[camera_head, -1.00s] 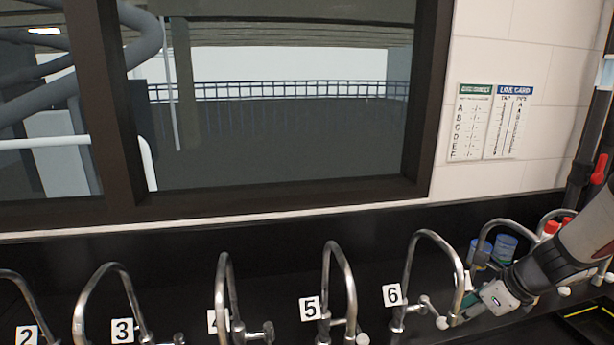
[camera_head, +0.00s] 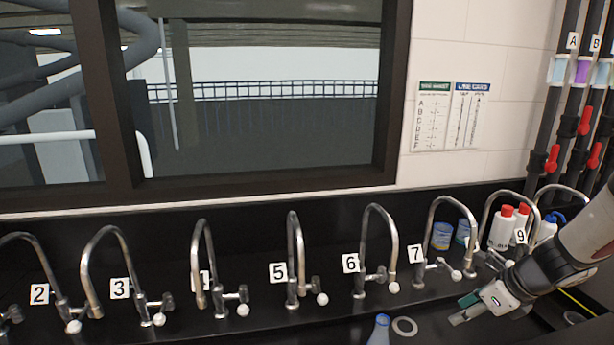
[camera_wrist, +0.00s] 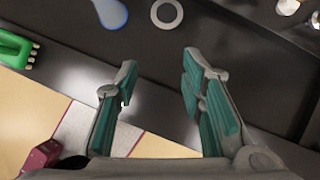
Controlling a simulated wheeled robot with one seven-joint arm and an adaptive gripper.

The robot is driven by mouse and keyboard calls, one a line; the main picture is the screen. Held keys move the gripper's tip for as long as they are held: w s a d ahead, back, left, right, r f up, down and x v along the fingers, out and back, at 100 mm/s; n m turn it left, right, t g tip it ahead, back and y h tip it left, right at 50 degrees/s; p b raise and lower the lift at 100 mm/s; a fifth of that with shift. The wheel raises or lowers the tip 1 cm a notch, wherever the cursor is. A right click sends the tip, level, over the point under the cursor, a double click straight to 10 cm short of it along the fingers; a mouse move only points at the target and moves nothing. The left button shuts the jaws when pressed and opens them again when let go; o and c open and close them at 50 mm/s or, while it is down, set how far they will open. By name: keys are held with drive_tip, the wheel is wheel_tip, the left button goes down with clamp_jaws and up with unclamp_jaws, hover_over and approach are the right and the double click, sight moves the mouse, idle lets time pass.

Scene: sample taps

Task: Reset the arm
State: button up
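My gripper (camera_head: 468,308) is at the lower right of the head view, in front of the tap numbered 7 (camera_head: 436,232). In the wrist view its two teal-padded fingers (camera_wrist: 158,85) stand apart with nothing between them. Below them is a dark counter surface. A row of curved metal taps runs along the counter in the head view, among them tap 5 (camera_head: 296,250) and tap 6 (camera_head: 378,245). My forearm covers part of the right end of the row.
Red-capped white bottles (camera_head: 502,230) and blue tins (camera_head: 442,236) stand behind the taps. In the wrist view, a green object (camera_wrist: 14,48) and a dark red block (camera_wrist: 40,158) are at left.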

drive_tip(key=s+a+r+n+h, duration=0.1)
drive_tip(key=s+a+r+n, duration=0.3)
drive_tip(key=a+r+n, duration=0.3)
drive_tip(key=s+a+r+n, duration=0.5)
drive_tip(key=a+r+n, duration=0.1)
drive_tip(key=r+n, duration=0.3)
drive_tip(key=s+a+r+n+h, duration=0.1)
drive_tip(key=s+r+n, duration=0.2)
drive_tip(key=s+n, duration=0.3)
drive_tip(key=s+a+r+n+h, duration=0.1)
drive_tip(key=s+r+n, duration=0.2)
drive_tip(key=s+n, duration=0.4)
drive_tip(key=shift+s+t, duration=0.3)
drive_tip(key=shift+s, duration=0.45)
drive_tip(key=shift+w+a+r, duration=0.1)
drive_tip(key=shift+r, duration=0.05)
